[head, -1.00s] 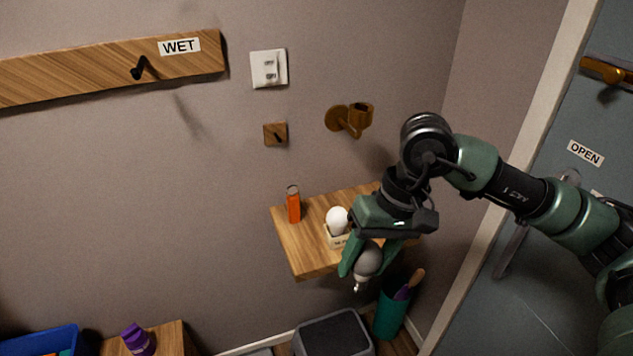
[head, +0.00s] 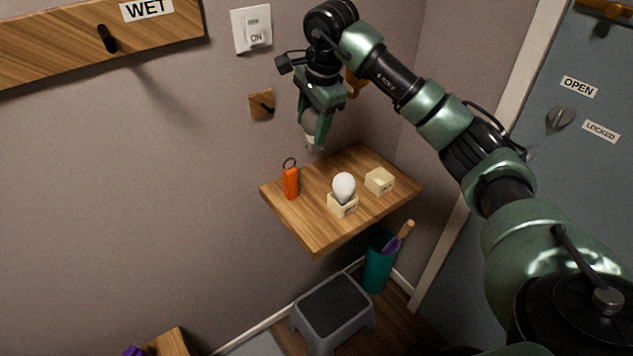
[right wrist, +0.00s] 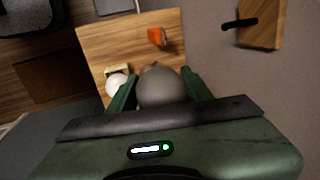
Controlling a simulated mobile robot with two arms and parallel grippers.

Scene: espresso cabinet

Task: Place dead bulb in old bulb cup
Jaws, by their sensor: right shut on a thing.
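My right gripper (head: 316,134) is shut on a grey bulb (head: 309,122), held above the back of the wooden wall shelf (head: 300,222), its metal end pointing down. In the right wrist view the grey bulb (right wrist: 160,88) sits between both fingers. A white bulb (head: 344,185) stands upright in a cream cup (head: 343,206) on the shelf. A second cream cup (head: 380,181) stands behind it to the right with no bulb showing in it. The cup labels are too small to read. My left gripper is not in view.
An orange cylinder with a ring (head: 291,182) stands on the shelf's left part. A brown wall holder (head: 355,83) is partly hidden behind my arm. A grey step stool (head: 332,305) and a teal bin (head: 378,262) are below. The shelf's front left is clear.

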